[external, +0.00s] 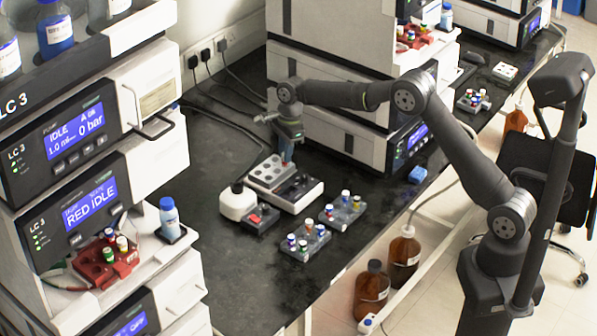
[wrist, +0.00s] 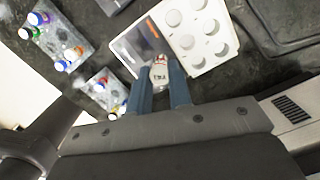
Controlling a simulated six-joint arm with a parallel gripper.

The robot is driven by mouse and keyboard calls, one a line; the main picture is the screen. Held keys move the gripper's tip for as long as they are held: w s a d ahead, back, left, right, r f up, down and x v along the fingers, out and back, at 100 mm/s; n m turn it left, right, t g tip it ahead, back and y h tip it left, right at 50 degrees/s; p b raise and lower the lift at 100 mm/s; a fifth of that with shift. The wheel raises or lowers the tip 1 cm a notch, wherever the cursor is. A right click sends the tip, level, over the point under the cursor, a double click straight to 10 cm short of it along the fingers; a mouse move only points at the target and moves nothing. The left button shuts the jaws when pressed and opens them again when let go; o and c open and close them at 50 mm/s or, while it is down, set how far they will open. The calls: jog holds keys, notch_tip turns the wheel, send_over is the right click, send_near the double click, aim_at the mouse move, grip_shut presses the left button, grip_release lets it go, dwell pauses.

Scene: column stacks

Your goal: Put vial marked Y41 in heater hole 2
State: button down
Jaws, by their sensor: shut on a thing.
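My gripper (external: 287,160) points down over the back edge of the heater in the external view. In the wrist view my gripper (wrist: 160,88) has its two blue-grey fingers shut on a vial (wrist: 159,73) with a white label. The label's small print looks like Y41. The heater (external: 298,197) is a white unit with a dark front panel and a pale block of round holes; it also shows in the wrist view (wrist: 225,58). The vial is beside the hole block in the wrist view, over the dark panel side. Its lower end is hidden, and the hole numbers are not readable.
Two racks with several capped vials, a nearer rack (external: 318,243) and a farther rack (external: 357,207), stand in front of the heater. Instrument towers flank the dark bench.

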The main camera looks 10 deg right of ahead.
jog(key=shift+w+a+f+m+t, duration=0.1)
jog(key=shift+w+a+f+m, duration=0.25)
jog(key=shift+w+f+m, duration=0.45)
jog(key=shift+w+a+f+m+t, duration=0.1)
jog(key=shift+w+a+f+m, duration=0.35)
jog(key=shift+m, duration=0.7)
jog(key=shift+w+a+f+m+t, duration=0.1)
jog(key=shift+w+a+f+m, duration=0.15)
jog(key=shift+w+f+m, duration=0.5)
jog(key=shift+s+f, duration=0.15)
jog(key=shift+f, duration=0.85)
jog(key=shift+f, duration=0.25)
dwell(0.4)
jog(key=c, duration=0.9)
grip_release()
jog(key=shift+r, duration=0.1)
